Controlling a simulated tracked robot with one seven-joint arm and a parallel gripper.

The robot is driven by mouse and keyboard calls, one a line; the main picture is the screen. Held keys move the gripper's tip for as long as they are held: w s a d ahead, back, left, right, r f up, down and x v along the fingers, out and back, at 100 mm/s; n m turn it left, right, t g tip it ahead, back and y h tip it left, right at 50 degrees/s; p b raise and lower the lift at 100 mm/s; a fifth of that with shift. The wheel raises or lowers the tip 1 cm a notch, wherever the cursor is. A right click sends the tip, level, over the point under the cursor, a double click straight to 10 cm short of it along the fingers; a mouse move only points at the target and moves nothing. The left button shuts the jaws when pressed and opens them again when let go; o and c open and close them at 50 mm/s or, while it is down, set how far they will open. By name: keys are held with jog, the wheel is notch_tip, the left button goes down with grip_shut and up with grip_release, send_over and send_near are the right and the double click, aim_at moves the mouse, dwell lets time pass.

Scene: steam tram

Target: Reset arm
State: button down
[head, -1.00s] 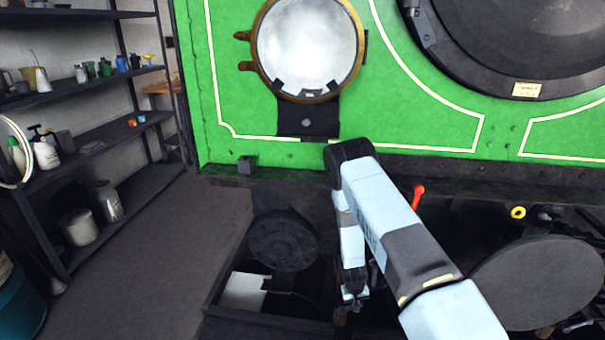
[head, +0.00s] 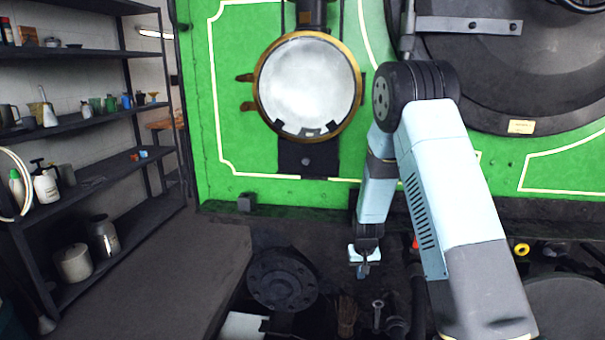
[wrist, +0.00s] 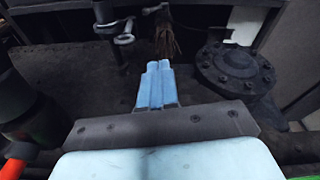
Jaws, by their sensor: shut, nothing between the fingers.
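My gripper (head: 366,270) hangs at the end of my light blue arm, pointing down in front of the dark lower edge of the green tram front. In the wrist view its two blue fingers (wrist: 157,84) are together with nothing between them. My arm is folded, with its elbow high in front of the green panel (head: 235,150) and its forearm dropping down. The gripper touches nothing that I can see.
A round dark bolted cover (head: 282,280) lies left of my gripper; it also shows in the wrist view (wrist: 235,68). A brush (wrist: 166,38) is just beyond the fingertips. A brass-rimmed lamp (head: 307,85) is on the green panel. Shelves (head: 95,120) stand at the left.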

jog(key=s+d+r+t, duration=0.1)
jog(key=s+r, duration=0.3)
jog(key=r, duration=0.5)
jog(key=s+r, duration=0.5)
jog(key=r, duration=0.4)
jog(key=s+d+r+t, duration=0.1)
jog(key=s+r, duration=0.3)
jog(key=r, duration=0.6)
jog(key=s+d+r, duration=0.1)
jog(key=s+r, duration=0.4)
jog(key=s, duration=0.7)
jog(key=s+d+r+t, duration=0.1)
jog(key=s+r, duration=0.4)
jog(key=s, duration=0.6)
jog(key=shift+s+d+r, duration=0.15)
jog(key=shift+s+r, duration=0.2)
jog(key=shift+s, duration=0.05)
